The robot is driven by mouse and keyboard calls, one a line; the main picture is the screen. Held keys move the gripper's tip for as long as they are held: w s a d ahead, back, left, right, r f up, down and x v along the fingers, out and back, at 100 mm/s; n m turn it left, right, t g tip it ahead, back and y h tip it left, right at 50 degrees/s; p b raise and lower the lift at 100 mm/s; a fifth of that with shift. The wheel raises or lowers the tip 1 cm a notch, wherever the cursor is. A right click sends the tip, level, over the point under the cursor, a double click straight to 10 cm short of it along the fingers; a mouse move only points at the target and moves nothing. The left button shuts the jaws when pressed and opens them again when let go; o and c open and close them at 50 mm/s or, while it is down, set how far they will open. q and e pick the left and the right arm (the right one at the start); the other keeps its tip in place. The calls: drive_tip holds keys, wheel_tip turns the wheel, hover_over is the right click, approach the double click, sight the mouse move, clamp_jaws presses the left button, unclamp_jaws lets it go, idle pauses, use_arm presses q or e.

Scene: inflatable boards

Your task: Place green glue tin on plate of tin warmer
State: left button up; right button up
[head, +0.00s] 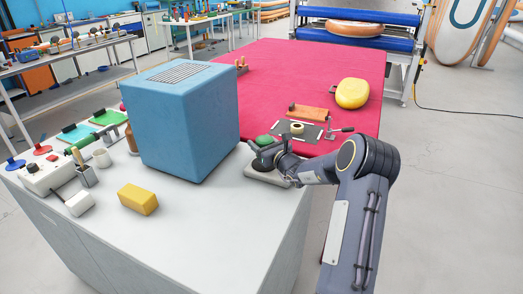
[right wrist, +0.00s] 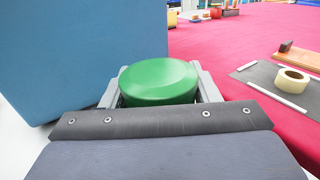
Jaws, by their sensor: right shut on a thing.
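The green glue tin (head: 265,140) is held in my right gripper (head: 266,149), at the right end of the grey bench. In the right wrist view the tin's green top (right wrist: 158,82) sits between the two grey fingers. My left gripper is not in view.
A big blue box (head: 190,125) stands just left of the gripper. A yellow block (head: 138,199) lies on the grey bench (head: 205,220), whose front is mostly clear. The pink table (head: 300,75) behind holds a tape roll (head: 297,128) on a dark mat and a yellow object (head: 352,93).

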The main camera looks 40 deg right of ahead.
drive_tip(key=shift+w+d+f, duration=0.15)
drive_tip(key=shift+w+f, duration=0.1)
wheel_tip(320, 180, down, 3)
drive_tip(key=shift+f, duration=0.15)
drive_tip(key=o, duration=1.3)
drive_tip(key=shift+s, duration=0.1)
